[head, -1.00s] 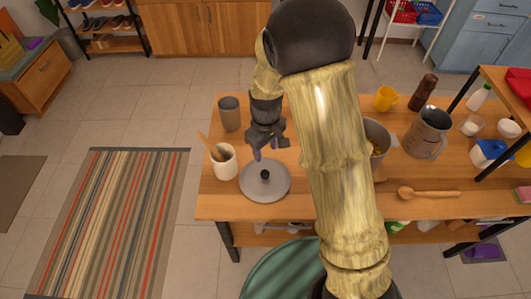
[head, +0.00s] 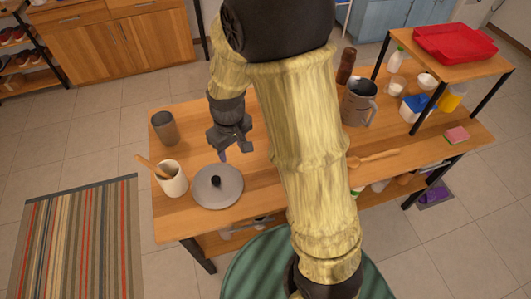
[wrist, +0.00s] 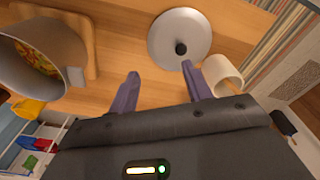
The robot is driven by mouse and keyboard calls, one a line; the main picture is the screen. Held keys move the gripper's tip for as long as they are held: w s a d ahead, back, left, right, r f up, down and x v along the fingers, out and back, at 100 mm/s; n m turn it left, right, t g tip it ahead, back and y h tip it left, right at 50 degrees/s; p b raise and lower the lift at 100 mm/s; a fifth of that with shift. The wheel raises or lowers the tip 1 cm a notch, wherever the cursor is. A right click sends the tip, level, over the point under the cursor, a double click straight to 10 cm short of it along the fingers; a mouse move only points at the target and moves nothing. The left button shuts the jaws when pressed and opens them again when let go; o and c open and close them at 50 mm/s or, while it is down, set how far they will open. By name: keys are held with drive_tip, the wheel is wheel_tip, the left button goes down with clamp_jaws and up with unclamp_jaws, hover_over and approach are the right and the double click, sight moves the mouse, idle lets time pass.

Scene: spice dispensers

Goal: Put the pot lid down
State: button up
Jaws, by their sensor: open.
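The pot lid (head: 202,190) is a grey disc with a black knob, lying flat on the wooden table near its left front edge. In the wrist view the lid (wrist: 169,30) lies beyond my fingertips, apart from them. My gripper (head: 234,157) is open and empty, above the table just behind and to the right of the lid. Its two purple-grey fingers (wrist: 160,72) are spread with nothing between them. The pot (wrist: 50,45) with food in it stands at the left of the wrist view; my arm hides it in the head view.
A white crock (head: 172,183) with a wooden spoon stands close left of the lid, and a grey cup (head: 165,128) behind it. A grey pitcher (head: 357,104), a wooden spoon (head: 373,157) and a raised shelf with a red tray (head: 455,42) are to the right.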

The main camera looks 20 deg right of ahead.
drive_tip(key=s+d+r+m+t, duration=0.1)
drive_tip(key=s+d+r+m, duration=0.3)
drive_tip(key=s+d, duration=0.3)
drive_tip(key=shift+s+d+r+m+t, duration=0.35)
drive_tip(key=shift+s+m, duration=0.25)
drive_tip(key=shift+s, duration=0.45)
drive_tip(key=shift+c, duration=1.4)
drive_tip(key=shift+w, duration=0.1)
